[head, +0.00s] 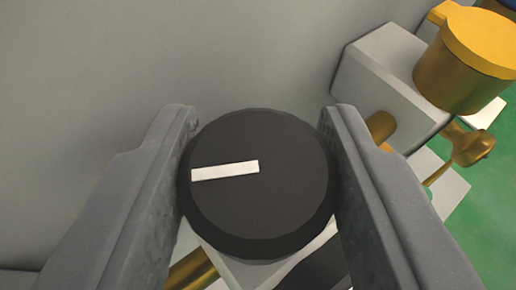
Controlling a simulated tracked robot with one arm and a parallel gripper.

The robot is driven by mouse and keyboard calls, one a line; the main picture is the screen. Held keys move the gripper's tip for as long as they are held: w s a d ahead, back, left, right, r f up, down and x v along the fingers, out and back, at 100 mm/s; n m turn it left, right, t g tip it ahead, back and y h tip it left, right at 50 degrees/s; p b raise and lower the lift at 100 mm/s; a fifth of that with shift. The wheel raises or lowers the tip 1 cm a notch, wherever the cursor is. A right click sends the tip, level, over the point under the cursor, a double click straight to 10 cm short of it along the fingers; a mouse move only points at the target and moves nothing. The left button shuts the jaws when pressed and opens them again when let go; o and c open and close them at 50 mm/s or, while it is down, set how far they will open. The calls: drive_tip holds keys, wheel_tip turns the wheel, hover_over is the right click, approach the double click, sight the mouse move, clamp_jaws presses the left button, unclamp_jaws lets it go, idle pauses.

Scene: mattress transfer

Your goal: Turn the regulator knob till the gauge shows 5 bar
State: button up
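The regulator knob (285,195) is a round black cap in the middle of the head view. A white pointer bar (225,171) on its face runs from the centre to the left edge, its outer end tipped slightly down. My gripper (260,125) has one grey finger on each side of the knob. Both fingers appear to press against its sides, with no clear gap. The gauge does not show in this view, so its reading cannot be told.
A pale grey block (385,75) stands at the upper right beside a yellow cylinder (465,60). A brass lever-like part (462,150) lies below it. A brass pipe (192,270) shows at the lower left of the knob. A plain grey surface (150,60) fills the upper left; green floor (485,215) shows at right.

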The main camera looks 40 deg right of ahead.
drive_tip(key=shift+a+r+p, duration=0.1)
drive_tip(key=shift+a+p, duration=0.05)
drive_tip(key=shift+p, duration=0.25)
drive_tip(key=shift+w+m+g+h+p, duration=0.1)
drive_tip(key=shift+m+g+h+p, duration=0.3)
drive_tip(key=shift+m+h+p, duration=0.25)
drive_tip(key=o, duration=0.7)
